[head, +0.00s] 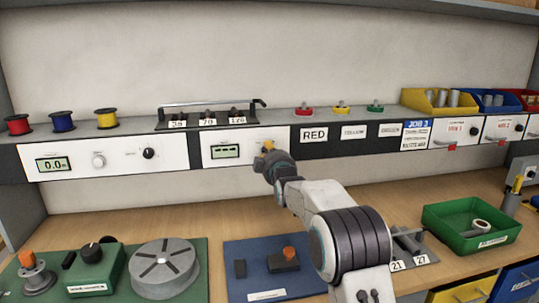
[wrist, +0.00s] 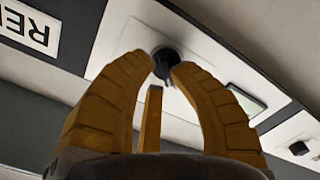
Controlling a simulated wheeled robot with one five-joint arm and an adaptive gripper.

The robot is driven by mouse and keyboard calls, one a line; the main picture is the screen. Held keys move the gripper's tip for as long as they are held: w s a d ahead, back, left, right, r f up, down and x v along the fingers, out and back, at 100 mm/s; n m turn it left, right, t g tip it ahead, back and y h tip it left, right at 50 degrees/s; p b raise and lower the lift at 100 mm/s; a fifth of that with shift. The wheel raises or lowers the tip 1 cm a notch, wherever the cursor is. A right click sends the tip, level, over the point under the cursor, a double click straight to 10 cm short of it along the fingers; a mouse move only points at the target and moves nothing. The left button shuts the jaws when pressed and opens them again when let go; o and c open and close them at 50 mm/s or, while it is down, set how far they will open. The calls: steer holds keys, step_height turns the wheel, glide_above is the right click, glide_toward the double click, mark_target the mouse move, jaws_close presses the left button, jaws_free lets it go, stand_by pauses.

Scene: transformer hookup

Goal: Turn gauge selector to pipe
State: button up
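The gauge panel (head: 222,152) is a white plate with a dark-framed display on the front of the shelf. Its display shows dashes in the head view; the display (wrist: 243,100) is seen edge-on in the wrist view, too slanted to read. My gripper (head: 266,149) is up against the panel's right part. In the wrist view its yellow fingertips (wrist: 160,66) are on either side of the knob, close to it. Whether they press on it cannot be seen.
Left of it is another white panel (head: 120,160) with a 0.0 display and two knobs. A RED label (head: 314,135) is to the right. A rack (head: 205,118) stands above. The bench holds a green tray (head: 470,243) and a blue mat (head: 245,278).

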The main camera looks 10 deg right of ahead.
steer(key=o, duration=0.4)
steer(key=shift+f, duration=0.15)
steer(key=shift+s, duration=0.1)
steer(key=shift+s, duration=5.9)
